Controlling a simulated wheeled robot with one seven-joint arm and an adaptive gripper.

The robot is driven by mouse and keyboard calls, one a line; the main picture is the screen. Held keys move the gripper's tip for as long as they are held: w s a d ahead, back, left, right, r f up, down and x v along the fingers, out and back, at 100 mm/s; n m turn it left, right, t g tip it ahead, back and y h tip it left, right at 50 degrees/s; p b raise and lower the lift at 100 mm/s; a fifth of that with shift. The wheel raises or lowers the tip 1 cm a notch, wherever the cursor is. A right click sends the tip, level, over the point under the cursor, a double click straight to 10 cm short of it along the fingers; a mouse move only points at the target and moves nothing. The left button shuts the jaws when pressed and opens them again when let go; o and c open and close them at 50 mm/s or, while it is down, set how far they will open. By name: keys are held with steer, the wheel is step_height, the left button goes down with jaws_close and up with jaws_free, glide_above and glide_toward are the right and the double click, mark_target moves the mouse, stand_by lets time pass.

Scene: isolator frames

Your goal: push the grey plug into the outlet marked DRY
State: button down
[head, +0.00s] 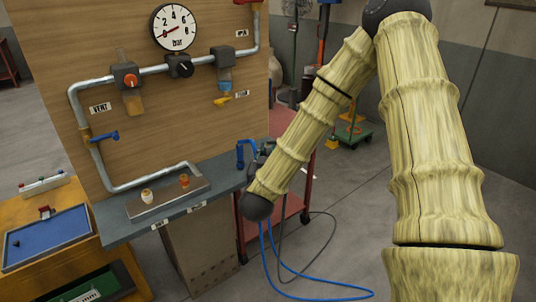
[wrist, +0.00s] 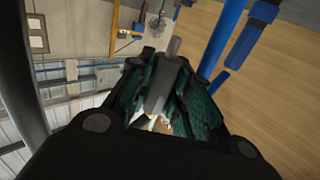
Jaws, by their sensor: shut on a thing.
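My gripper (wrist: 166,75) is shut on the grey plug (wrist: 173,46), whose grey cylindrical end sticks out past the dark green finger pads in the wrist view. In the head view my gripper (head: 264,150) is small and partly hidden behind my arm, just right of the bench end. Two fittings, one whitish (head: 147,196) and one orange (head: 184,181), stand on a metal plate (head: 168,202) on the bench. Small labels (head: 159,223) are on the bench's front edge, too small to read, so I cannot tell which outlet is DRY. The gripper is apart from both fittings.
A wooden panel (head: 190,115) carries pipes, a gauge (head: 174,27) and valves, including a blue-handled one (head: 104,136). A blue fitting (head: 245,152) stands at the bench end. Blue and grey hoses (head: 318,285) loop to the floor. A red cart (head: 288,206) stands at the right.

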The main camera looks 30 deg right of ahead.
mark_target(268, 145)
steer(key=shift+r, duration=0.15)
steer(key=shift+r+p, duration=1.35)
steer(key=shift+r, duration=0.3)
